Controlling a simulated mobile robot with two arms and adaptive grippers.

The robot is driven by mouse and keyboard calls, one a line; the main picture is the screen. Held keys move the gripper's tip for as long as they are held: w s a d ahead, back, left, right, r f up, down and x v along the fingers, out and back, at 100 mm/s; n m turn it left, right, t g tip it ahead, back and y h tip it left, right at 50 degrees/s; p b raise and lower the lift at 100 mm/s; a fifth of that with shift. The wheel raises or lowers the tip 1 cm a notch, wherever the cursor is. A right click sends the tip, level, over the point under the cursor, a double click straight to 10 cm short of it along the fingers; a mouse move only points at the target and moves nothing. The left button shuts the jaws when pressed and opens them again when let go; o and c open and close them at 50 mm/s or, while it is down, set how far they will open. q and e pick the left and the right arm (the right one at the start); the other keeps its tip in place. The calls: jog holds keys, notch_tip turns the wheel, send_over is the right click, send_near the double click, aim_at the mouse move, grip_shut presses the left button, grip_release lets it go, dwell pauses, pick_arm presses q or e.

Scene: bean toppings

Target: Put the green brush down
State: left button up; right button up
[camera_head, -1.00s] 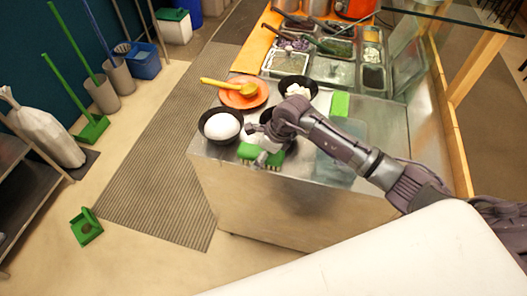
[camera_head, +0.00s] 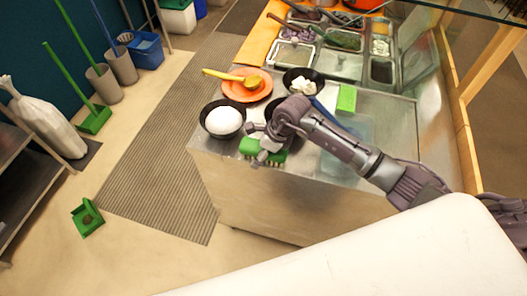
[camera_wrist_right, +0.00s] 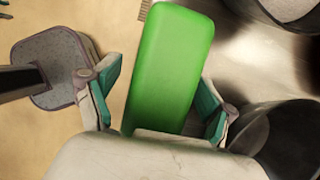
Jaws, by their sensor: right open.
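The green brush (camera_head: 262,147) is at the front left edge of the metal counter (camera_head: 225,160), bristles facing down. Whether it touches the counter is hard to tell. My right gripper (camera_head: 266,158) is at the brush, partly covering it. In the right wrist view the green brush (camera_wrist_right: 172,62) lies lengthwise between the teal pads of the open right gripper (camera_wrist_right: 158,98), with a visible gap at the right finger. My left gripper does not show.
A black bowl with a white round item (camera_head: 223,120) sits left of the brush. Behind are an orange plate (camera_head: 236,91) with a yellow ladle (camera_head: 226,76) and a black bowl with white pieces (camera_head: 290,76). A green block (camera_head: 347,98) lies farther right.

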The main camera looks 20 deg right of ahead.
dwell(0.3)
jog(key=c, duration=1.4)
